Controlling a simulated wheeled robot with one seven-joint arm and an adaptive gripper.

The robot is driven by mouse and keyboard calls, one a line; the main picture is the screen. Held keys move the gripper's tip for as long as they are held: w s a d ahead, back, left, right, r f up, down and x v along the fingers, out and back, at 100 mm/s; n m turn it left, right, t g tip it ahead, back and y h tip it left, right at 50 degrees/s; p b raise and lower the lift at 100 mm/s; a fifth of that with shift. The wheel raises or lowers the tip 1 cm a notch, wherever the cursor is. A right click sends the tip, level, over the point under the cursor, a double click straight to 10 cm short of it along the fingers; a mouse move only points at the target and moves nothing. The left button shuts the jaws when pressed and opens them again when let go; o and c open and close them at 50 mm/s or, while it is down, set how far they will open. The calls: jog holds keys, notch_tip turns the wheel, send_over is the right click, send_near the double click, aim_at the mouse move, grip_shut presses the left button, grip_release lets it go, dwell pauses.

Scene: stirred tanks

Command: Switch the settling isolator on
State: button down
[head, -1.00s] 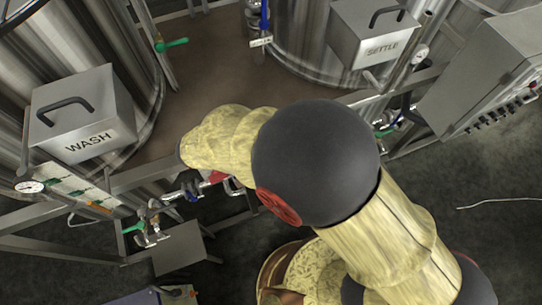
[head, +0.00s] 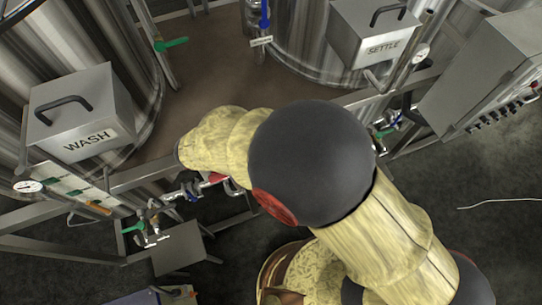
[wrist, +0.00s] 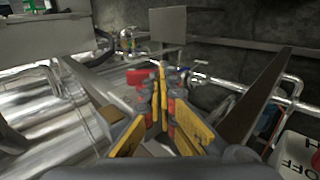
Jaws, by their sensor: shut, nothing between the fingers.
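My gripper (wrist: 162,78) is shut and empty in the middle of the wrist view, its yellow-edged fingers meeting at the tips. A pale box (wrist: 298,156) with the letters OFF shows at the lower right of the wrist view, cut by the edge and apart from the fingers. I cannot tell whether it belongs to the settling isolator. A red part (wrist: 139,76) shows just left of the fingertips; I cannot tell whether they touch. In the head view my arm hides the gripper. The tank box marked SETTLE (head: 382,46) stands at the upper right.
A box marked WASH (head: 84,115) sits on the left tank. Pipes with a green-handled valve (head: 133,226) run along the lower left. A grey cabinet (head: 490,70) stands at the right.

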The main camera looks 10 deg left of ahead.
dwell(0.9)
jog(key=shift+w+d+r, duration=0.35)
jog(key=shift+w+d, duration=0.05)
jog(key=shift+d, duration=0.2)
jog(key=v, duration=0.7)
jog(key=shift+a+r, duration=0.15)
jog(key=shift+a, duration=0.1)
jog(key=shift+s, duration=0.15)
dwell(0.3)
